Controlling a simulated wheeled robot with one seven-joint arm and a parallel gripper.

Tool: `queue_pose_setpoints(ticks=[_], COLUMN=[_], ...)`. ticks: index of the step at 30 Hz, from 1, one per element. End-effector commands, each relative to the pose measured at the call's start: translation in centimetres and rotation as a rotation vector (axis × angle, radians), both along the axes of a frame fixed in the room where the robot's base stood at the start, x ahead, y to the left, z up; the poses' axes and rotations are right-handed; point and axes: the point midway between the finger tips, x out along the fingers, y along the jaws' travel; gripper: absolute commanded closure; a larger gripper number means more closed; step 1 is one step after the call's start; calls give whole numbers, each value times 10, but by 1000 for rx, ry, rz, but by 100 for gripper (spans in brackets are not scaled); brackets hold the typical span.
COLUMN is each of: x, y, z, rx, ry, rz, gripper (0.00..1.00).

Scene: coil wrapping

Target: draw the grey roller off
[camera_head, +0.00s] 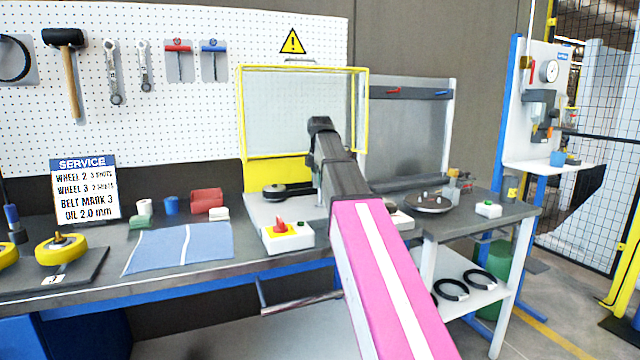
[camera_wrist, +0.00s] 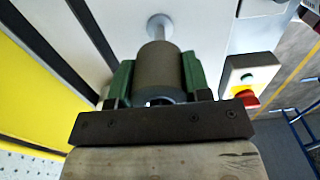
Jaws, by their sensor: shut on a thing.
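The grey roller (camera_wrist: 160,68) shows in the wrist view, end-on, between the two green fingers of my gripper (camera_wrist: 158,78). The fingers are shut on its sides. A pale metal spindle (camera_wrist: 160,27) shows beyond the roller, in line with it, with a wider round base on a light plate. I cannot tell how far the roller sits along the spindle. In the head view my pink and dark arm reaches to the machine with the yellow-framed guard (camera_head: 241,130); the roller and my fingers are hidden behind the arm there.
A control box with a red knob (camera_head: 281,226) stands at the bench front, close left of my arm; the wrist view shows it at right (camera_wrist: 247,78). A dark round disc (camera_head: 430,203) lies right of the arm. A blue mat (camera_head: 180,248) lies left.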

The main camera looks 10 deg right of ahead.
Motion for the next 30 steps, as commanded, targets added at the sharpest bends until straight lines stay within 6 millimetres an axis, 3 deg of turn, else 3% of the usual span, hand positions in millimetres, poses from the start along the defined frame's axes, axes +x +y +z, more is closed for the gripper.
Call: queue_pose_setpoints(ticks=[18, 30], x=[0, 0], y=[0, 0], z=[21, 22], rx=[0, 0], ry=[0, 0], rz=[0, -12], gripper=[84, 84])
